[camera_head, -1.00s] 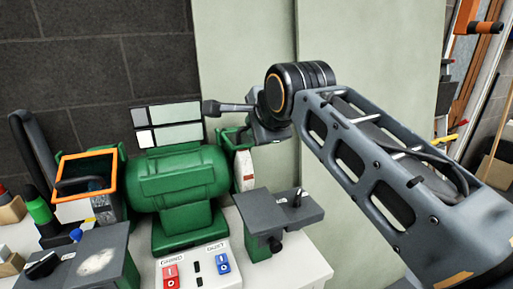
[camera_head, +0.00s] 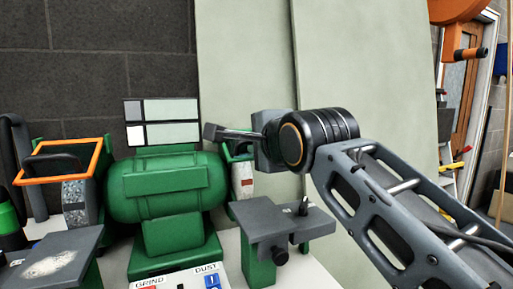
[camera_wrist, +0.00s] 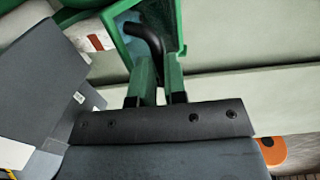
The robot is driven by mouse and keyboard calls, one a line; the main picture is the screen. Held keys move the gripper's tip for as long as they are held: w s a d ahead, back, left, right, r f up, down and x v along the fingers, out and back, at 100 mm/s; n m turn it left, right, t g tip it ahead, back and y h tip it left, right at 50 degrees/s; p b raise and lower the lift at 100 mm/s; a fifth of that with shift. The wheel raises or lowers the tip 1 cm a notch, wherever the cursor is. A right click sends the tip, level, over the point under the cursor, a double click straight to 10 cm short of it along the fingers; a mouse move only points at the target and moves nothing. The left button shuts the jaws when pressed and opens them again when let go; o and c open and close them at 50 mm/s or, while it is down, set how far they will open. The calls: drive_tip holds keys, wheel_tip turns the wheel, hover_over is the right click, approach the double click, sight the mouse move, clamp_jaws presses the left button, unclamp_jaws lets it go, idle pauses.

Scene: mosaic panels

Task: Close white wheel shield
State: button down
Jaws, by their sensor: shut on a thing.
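The white wheel (camera_head: 245,178) is at the right end of the green bench grinder (camera_head: 165,187). Part of it also shows at the upper left in the wrist view (camera_wrist: 92,38). Its green shield (camera_head: 230,152) is above and around the wheel's upper part, and its frame also shows in the wrist view (camera_wrist: 122,45). My gripper (camera_wrist: 160,66) is shut on the shield's black bent handle (camera_wrist: 152,38), which lies between its two fingers. In the head view my wrist partly covers this area, and I cannot tell the shield's exact angle.
A grey tool rest (camera_head: 280,222) stands in front of the white wheel. The other wheel (camera_head: 75,200), at left, has an orange-framed shield (camera_head: 102,160). A switch panel (camera_head: 185,278) is at the front. Pale panels (camera_head: 365,80) stand behind.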

drive_tip(key=shift+w+f, duration=0.1)
drive_tip(key=shift+f, duration=0.3)
drive_tip(key=c, duration=1.2)
unclamp_jaws()
drive_tip(key=shift+r, duration=0.1)
drive_tip(key=shift+o, duration=0.2)
drive_tip(key=shift+r, duration=0.15)
